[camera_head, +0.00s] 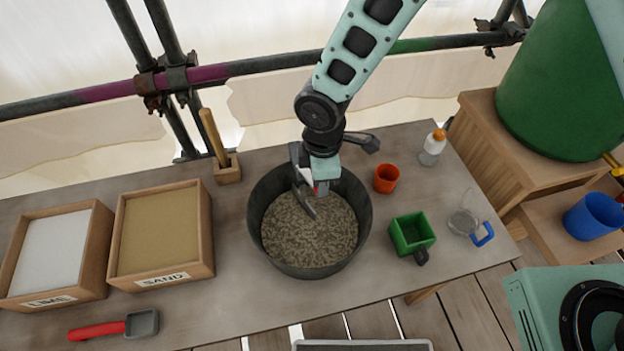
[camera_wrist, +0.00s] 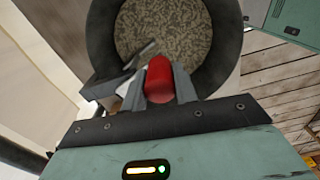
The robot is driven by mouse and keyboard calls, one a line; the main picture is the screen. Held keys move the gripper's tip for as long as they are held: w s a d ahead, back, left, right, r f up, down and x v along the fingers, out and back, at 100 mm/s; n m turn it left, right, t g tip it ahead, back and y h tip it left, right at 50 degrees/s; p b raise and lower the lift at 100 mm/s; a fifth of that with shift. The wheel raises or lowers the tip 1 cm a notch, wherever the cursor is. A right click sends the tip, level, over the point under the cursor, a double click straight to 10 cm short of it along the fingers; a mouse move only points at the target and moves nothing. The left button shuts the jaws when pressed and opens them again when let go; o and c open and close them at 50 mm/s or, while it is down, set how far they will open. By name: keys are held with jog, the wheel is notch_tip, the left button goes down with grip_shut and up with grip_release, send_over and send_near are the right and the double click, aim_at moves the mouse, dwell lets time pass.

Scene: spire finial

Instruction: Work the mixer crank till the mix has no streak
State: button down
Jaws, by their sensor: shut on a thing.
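The mixer is a dark grey tub (camera_head: 260,232) in the middle of the table, with a speckled grey-brown mix (camera_head: 305,240) inside. Light and dark flecks show all over the mix. A grey metal paddle (camera_head: 304,200) reaches into the mix. The crank's red grip (camera_wrist: 159,80) shows in the wrist view between the fingers. My gripper (camera_head: 318,186) is over the tub's back part, shut on the red grip; it also shows in the wrist view (camera_wrist: 158,92). My gripper hides most of the crank in the head view.
Boxes of lime (camera_head: 50,255) and sand (camera_head: 160,235) stand left, with a red-handled scoop (camera_head: 115,326) in front. An orange cup (camera_head: 386,179), green box-shaped measure (camera_head: 412,233), bottle (camera_head: 432,148) and glass jug (camera_head: 465,223) stand right. A scaffold rail (camera_head: 260,63) runs behind.

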jog(key=shift+w+d+n+p, duration=0.25)
jog(key=shift+w+d+n, duration=0.35)
jog(key=shift+n, duration=0.6)
jog(key=shift+w+d+n+p, duration=0.2)
jog(key=shift+w+d+n, duration=0.35)
jog(key=shift+n, duration=0.65)
jog(key=shift+w, duration=0.1)
jog(key=c, duration=1.1)
grip_release()
jog(key=shift+r, duration=0.15)
notch_tip(320, 180, up, 17)
jog(key=shift+r+b, duration=0.1)
jog(key=shift+b, duration=1.15)
